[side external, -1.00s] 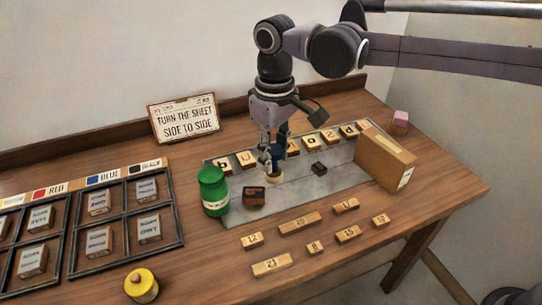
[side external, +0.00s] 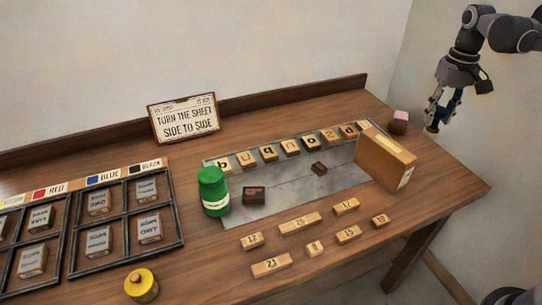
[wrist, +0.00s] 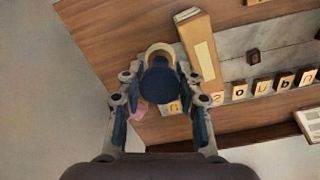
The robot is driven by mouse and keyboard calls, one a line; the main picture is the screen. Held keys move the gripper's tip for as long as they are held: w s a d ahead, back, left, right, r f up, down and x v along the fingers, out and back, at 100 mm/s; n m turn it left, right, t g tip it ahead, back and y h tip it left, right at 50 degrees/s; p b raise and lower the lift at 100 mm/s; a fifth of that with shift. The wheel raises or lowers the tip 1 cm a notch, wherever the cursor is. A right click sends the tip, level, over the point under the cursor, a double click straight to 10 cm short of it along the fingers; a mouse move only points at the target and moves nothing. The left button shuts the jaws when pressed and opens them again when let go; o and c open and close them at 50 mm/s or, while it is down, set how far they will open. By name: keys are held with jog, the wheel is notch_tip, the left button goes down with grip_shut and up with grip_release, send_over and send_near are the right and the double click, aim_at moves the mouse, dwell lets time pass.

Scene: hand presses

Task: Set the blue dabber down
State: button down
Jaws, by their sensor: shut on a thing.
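My gripper (side external: 438,117) is shut on the blue dabber, at the right end of the table in the side external view.
A pink-topped block (side external: 400,116) is just left of the dabber. A green bottle (side external: 213,190), a yellow pot (side external: 141,286) and number blocks (side external: 300,223) are farther left.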

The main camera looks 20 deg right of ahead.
jog(key=s+d+m, duration=0.5)
jog(key=s+d, duration=1)
jog(key=s, duration=0.1)
jog(key=shift+m, duration=0.3)
jog(key=shift+w+a+f, duration=0.7)
jog(key=shift+w+f, duration=1)
jog(key=shift+f, duration=1.1)
jog(key=shift+w+a+f, duration=0.75)
jog(key=shift+w+f, duration=0.95)
jog(key=shift+f, duration=1.1)
jog(key=shift+w+a+f, duration=0.7)
jog(key=shift+w+f, duration=1)
jog(key=shift+f, duration=1.1)
jog(key=shift+f, duration=0.15)
jog(key=c, duration=0.9)
grip_release()
